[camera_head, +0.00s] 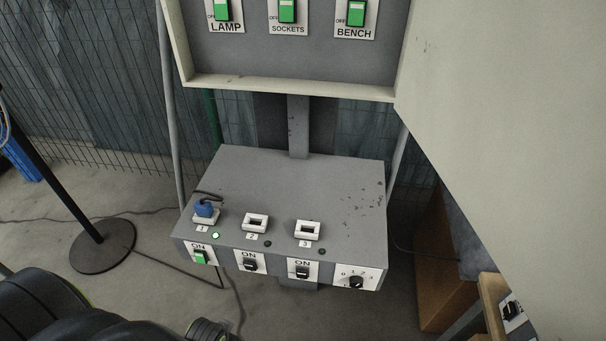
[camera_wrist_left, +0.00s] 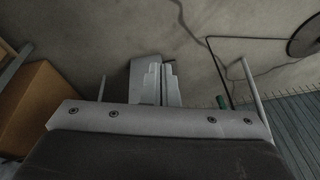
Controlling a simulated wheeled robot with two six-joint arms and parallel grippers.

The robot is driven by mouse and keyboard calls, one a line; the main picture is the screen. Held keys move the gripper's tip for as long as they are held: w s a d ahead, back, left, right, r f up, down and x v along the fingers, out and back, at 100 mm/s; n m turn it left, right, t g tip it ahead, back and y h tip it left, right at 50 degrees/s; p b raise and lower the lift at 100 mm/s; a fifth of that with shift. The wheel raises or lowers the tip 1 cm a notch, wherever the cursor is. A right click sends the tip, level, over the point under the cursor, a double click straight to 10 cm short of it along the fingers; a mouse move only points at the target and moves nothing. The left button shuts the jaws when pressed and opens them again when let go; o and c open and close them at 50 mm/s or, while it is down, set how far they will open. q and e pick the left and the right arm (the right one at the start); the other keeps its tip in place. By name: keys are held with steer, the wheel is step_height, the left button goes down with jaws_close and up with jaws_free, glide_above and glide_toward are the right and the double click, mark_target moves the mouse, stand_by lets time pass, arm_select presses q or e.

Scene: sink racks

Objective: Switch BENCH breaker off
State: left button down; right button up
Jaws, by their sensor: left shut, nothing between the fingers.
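The BENCH breaker (camera_head: 356,14) is a green rocker on a white plate at the top right of the grey breaker panel (camera_head: 300,60) in the head view. The word OFF stands at the lower left of its rocker and BENCH is printed below. Its top is near the frame edge. My left gripper (camera_wrist_left: 161,84) shows only in the left wrist view, with its two grey fingers together and nothing between them. The BENCH breaker is not recognisable in that view. My right gripper is in neither view.
The LAMP breaker (camera_head: 221,10) and SOCKETS breaker (camera_head: 288,11) sit left of BENCH. Below is a grey socket box (camera_head: 300,185) with a blue plug (camera_head: 205,208), switches and a dial. A pale door (camera_head: 500,120) fills the right. A wire fence (camera_head: 90,90) stands behind.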

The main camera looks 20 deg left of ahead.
arm_select(q)
steer(key=w+d+r+m+t+h, duration=0.2)
steer(key=w+r+m+t, duration=0.15)
steer(key=w+r, duration=0.8)
steer(key=w+d+r+m+t+h+b, duration=0.15)
steer(key=w+r+m, duration=0.4)
steer(key=r, duration=1.05)
steer(key=w+d+r+m+t+h, duration=0.1)
steer(key=w+r+m+t, duration=0.3)
steer(key=w+r, duration=0.75)
steer(key=w+d+r+m+t+h, duration=0.1)
steer(key=r+m, duration=0.4)
steer(key=r, duration=0.9)
steer(key=w+d+r+m+t+h, duration=0.1)
steer(key=r+m+h, duration=0.3)
steer(key=r, duration=1)
steer(key=shift+w+r+m+t, duration=0.35)
steer(key=shift+w+m+t, duration=0.05)
steer(key=shift+w+m, duration=0.2)
steer(key=shift+d, duration=0.15)
